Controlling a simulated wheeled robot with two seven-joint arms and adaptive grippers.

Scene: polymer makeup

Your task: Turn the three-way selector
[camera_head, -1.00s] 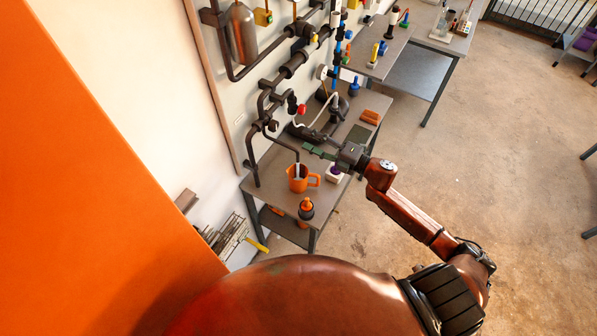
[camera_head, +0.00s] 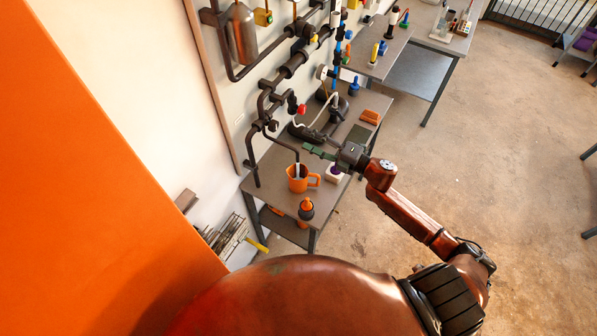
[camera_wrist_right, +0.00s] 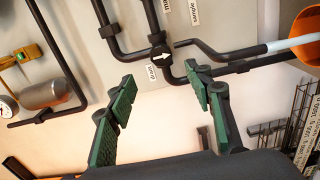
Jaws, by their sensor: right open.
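The three-way selector (camera_wrist_right: 160,55) is a dark round knob with a white arrow, at a junction of black pipes on the pale panel. White labels reading drain and sample are beside it in the right wrist view. In the head view it is a small dark fitting (camera_head: 272,125) on the pipework. My right gripper (camera_wrist_right: 160,77) is open, with green pads on its two fingers. In the wrist view the selector shows just beyond the gap between the fingertips, apart from them. In the head view the right gripper (camera_head: 310,149) is over the bench, right of the selector. My left gripper is out of view.
An orange jug (camera_head: 298,184) stands on the grey bench (camera_head: 272,188) under a pipe outlet. An orange-capped bottle (camera_head: 306,209) stands near the bench's front edge. A red knob (camera_head: 301,109) and more pipes are behind the gripper.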

